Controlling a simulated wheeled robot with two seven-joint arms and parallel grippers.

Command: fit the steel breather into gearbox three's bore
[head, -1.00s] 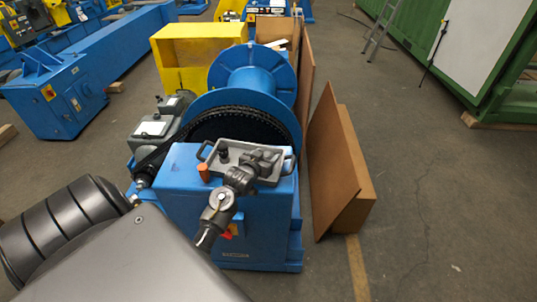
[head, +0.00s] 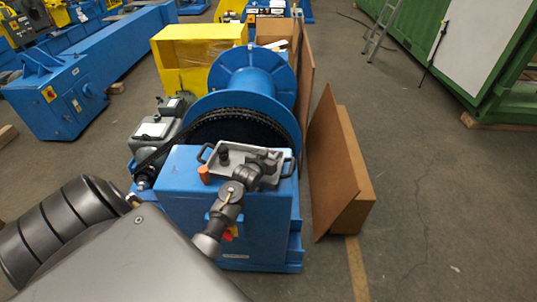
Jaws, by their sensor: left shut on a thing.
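My left gripper (head: 268,164) is over the right part of a grey tray (head: 229,172) on top of the blue housing. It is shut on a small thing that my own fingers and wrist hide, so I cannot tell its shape. A dark knob-like piece (head: 223,155) stands in the tray, left of the gripper. An orange piece (head: 204,174) is at the tray's front left corner. Grey gearbox-like units (head: 154,130) are beside the chain wheel on the left; I cannot read which is gearbox three or see a bore. My right gripper is not in view.
The blue housing (head: 180,185) stands before a chain (head: 180,139) and a blue drum (head: 252,90). A yellow box (head: 190,58) is behind. Brown panels (head: 332,170) lean close on the right. The floor further right is mostly clear.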

